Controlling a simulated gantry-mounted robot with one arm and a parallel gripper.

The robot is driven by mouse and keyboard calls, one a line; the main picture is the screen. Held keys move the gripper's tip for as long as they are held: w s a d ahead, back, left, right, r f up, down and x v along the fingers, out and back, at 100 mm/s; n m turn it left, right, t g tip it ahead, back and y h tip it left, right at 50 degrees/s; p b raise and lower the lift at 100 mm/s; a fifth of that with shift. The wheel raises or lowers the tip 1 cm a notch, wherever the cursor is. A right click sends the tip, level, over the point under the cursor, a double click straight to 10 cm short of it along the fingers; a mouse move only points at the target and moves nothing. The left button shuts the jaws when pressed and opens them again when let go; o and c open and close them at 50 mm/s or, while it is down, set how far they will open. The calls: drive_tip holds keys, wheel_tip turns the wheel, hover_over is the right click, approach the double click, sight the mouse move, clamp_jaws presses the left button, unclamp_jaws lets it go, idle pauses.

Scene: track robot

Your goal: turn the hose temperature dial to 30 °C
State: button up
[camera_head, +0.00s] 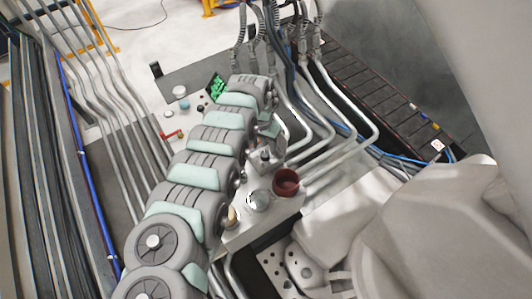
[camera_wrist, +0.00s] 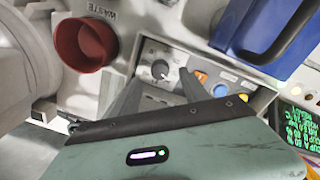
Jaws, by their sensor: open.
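The temperature dial (camera_wrist: 160,70), a round grey knob on a light panel, shows in the wrist view near the top middle. Its scale marks are too small to read. My gripper (camera_wrist: 162,78) is open, its two dark fingers pointing at the panel on either side of the dial. The dial appears between the fingertips; I cannot tell whether either touches it. In the head view my arm's segments cover the middle, and the dial cannot be made out there.
A dark red cup-shaped fitting (camera_wrist: 85,45) sits left of the dial under a "WASTE" label. Orange (camera_wrist: 202,77) and blue (camera_wrist: 220,90) buttons lie to the right. A blue container (camera_wrist: 268,30) and a green-text screen (camera_wrist: 298,122) stand further right. Pipes (camera_head: 335,150) crowd the arm.

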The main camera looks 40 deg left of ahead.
sight(265, 155)
wheel_tip(265, 155, down, 5)
drive_tip(key=shift+d+f+b, duration=0.1)
drive_tip(key=shift+d+b, duration=0.05)
drive_tip(key=shift+b, duration=0.5)
drive_tip(key=shift+c, duration=0.4)
clamp_jaws()
